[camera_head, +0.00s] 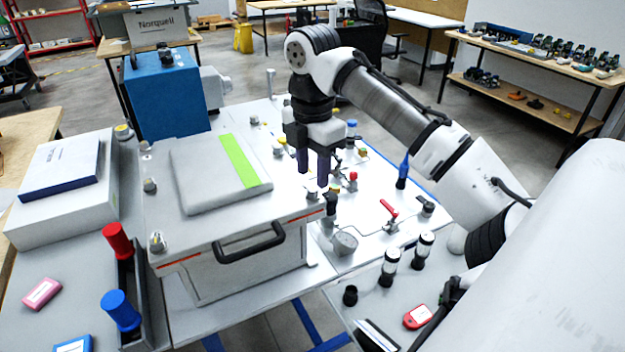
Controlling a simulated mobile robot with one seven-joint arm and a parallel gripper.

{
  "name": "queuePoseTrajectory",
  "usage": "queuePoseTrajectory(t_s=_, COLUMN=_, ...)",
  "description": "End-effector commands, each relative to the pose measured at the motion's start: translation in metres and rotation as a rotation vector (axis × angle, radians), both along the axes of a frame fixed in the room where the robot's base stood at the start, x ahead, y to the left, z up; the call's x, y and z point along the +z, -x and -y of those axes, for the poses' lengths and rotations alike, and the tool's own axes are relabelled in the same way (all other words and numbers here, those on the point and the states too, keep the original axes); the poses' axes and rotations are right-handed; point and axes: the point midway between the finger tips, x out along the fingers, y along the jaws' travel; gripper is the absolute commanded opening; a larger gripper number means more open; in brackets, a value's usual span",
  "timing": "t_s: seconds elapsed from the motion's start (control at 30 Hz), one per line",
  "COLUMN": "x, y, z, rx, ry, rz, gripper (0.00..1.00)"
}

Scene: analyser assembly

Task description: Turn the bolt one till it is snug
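The analyser is a grey box (195,222) with a black front handle and a flat top bearing a grey panel with a green stripe. Silver knob-like bolts stand on its top: front left (157,242), left side (150,185) and back right (278,150). Which of them is bolt one I cannot tell. My gripper (313,178) points down over the front right corner of the box. Its two dark fingers are apart, with no held thing visible between them. A small silver bolt (312,194) shows just below the fingertips; contact with it is unclear.
A white board (370,240) to the right carries a red-handled valve (389,209), a grey cup (345,243) and several fittings close to my gripper. Black-and-white cylinders (388,267) stand in front. A blue box (165,92) stands behind; a red and a blue roll stand front left.

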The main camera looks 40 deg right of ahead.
Motion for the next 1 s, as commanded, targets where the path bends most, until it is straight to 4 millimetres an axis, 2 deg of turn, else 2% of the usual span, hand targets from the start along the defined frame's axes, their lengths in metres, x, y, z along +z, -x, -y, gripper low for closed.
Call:
queuePoseTrajectory(t_s=0.1, x=-0.017, y=0.001, z=0.0, rx=0.0, ry=0.001, rz=-0.001, gripper=0.4)
queuePoseTrajectory(t_s=0.23, x=-0.029, y=0.0, z=0.0, rx=0.0, ry=0.001, rz=0.0, gripper=0.4)
queuePoseTrajectory(t_s=0.6, x=-0.035, y=0.0, z=0.0, rx=0.0, ry=0.0, rz=0.001, gripper=0.4)
queuePoseTrajectory(t_s=0.9, x=-0.035, y=0.0, z=0.0, rx=0.0, ry=0.0, rz=0.001, gripper=0.01)
queuePoseTrajectory(t_s=1.0, x=-0.035, y=0.0, z=0.0, rx=0.0, ry=0.0, rz=0.001, gripper=0.0)
